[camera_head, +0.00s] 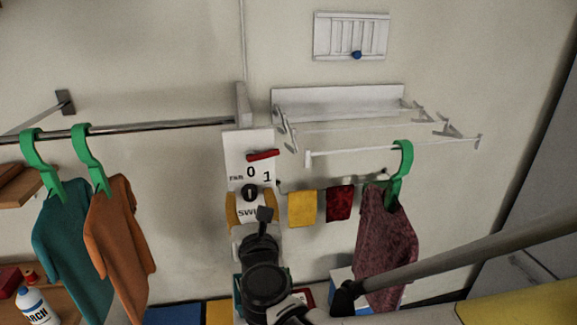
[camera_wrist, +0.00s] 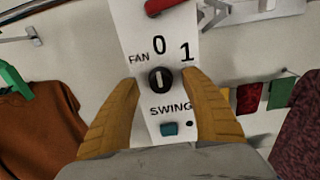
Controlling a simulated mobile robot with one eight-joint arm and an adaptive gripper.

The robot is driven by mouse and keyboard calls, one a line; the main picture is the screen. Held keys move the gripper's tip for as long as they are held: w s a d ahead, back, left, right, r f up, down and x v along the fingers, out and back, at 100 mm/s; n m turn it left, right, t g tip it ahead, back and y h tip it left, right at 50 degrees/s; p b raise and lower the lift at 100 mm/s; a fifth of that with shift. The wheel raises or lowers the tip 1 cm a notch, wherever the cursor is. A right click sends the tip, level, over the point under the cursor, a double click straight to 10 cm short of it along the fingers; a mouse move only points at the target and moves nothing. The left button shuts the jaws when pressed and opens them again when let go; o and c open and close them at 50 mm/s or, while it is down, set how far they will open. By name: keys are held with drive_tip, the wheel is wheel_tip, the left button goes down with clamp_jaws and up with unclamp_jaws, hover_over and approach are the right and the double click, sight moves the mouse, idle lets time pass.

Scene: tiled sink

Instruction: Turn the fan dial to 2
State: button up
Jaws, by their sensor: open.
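The fan panel (camera_head: 237,151) is a white plate on the wall with the word FAN and the numbers 0 and 1 showing; it also shows in the wrist view (camera_wrist: 140,35). The fan dial (camera_wrist: 160,80) is a round black knob with a pale mark, and it shows in the head view (camera_head: 250,192) just beyond my gripper. My gripper (camera_wrist: 160,93) is open, its two yellow fingers on the left and right of the dial with gaps between. No 2 is visible. Below the dial are the word SWING and a teal button (camera_wrist: 169,129).
A red lever (camera_head: 263,155) sits high on the panel. To the left, green hangers with a teal shirt (camera_head: 72,240) and an orange shirt (camera_head: 117,235) hang from a metal rail (camera_head: 150,126). To the right are a white rack (camera_head: 335,103), small coloured cloths and a maroon garment (camera_head: 383,245).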

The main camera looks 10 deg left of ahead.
drive_tip(key=shift+x, duration=1)
clamp_jaws()
drive_tip(key=shift+m, duration=0.3)
drive_tip(key=m+b, duration=0.1)
drive_tip(key=m, duration=0.3)
drive_tip(key=shift+d+m+b, duration=0.15)
drive_tip(key=shift+m+b, duration=0.15)
drive_tip(key=shift+b, duration=0.1)
drive_tip(key=m+b, duration=0.1)
drive_tip(key=m, duration=0.5)
drive_tip(key=m+b, duration=0.1)
drive_tip(key=m, duration=0.5)
drive_tip(key=shift+f+m, duration=0.15)
drive_tip(key=shift+m, duration=0.25)
drive_tip(key=m+b, duration=0.1)
drive_tip(key=m, duration=0.5)
